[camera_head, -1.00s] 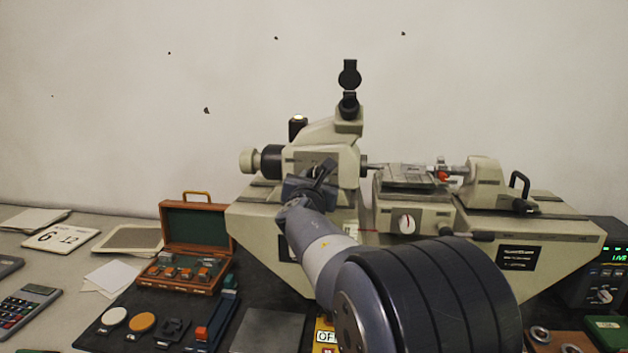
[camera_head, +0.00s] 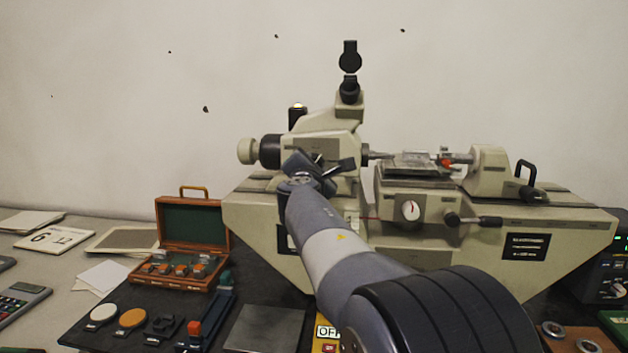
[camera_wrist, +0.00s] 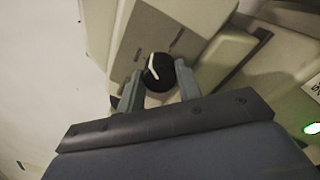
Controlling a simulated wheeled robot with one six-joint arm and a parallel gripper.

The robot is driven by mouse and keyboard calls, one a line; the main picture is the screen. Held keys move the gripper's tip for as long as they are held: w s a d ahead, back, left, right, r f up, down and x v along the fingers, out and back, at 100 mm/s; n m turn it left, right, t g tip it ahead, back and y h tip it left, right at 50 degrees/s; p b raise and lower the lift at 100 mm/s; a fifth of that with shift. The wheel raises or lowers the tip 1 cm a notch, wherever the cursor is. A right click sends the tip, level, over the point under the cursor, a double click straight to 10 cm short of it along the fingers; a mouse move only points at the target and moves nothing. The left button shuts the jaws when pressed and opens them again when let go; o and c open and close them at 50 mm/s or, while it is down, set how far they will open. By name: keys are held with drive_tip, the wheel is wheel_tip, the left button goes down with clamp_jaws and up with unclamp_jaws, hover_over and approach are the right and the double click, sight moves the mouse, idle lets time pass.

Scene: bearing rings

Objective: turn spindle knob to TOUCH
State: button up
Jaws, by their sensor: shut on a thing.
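The spindle knob (camera_wrist: 157,73) is black with a white pointer line, on the face of the beige machine's left upper housing. In the wrist view my gripper (camera_wrist: 159,84) has one finger on each side of it and is shut on it. The pointer slants in that view; no label beside the knob can be read. In the head view my gripper (camera_head: 327,167) is at the front of the housing (camera_head: 328,146) and hides the knob.
An open wooden case (camera_head: 190,245) stands at lower left. A small green light (camera_wrist: 312,128) shows at the right of the wrist view.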

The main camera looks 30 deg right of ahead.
drive_tip(key=m+b, duration=0.3)
drive_tip(key=m, duration=0.1)
drive_tip(key=m+b, duration=0.2)
drive_tip(key=shift+f+m+b, duration=0.3)
drive_tip(key=shift+m+b, duration=0.05)
drive_tip(key=shift+m, duration=0.05)
drive_tip(key=m+b, duration=0.3)
drive_tip(key=m, duration=0.1)
drive_tip(key=shift+r+m+h, duration=0.15)
drive_tip(key=shift+m+h, duration=0.15)
drive_tip(key=shift+b, duration=0.3)
drive_tip(key=o, duration=1)
drive_tip(key=shift+c, duration=0.2)
drive_tip(key=shift+w, duration=0.1)
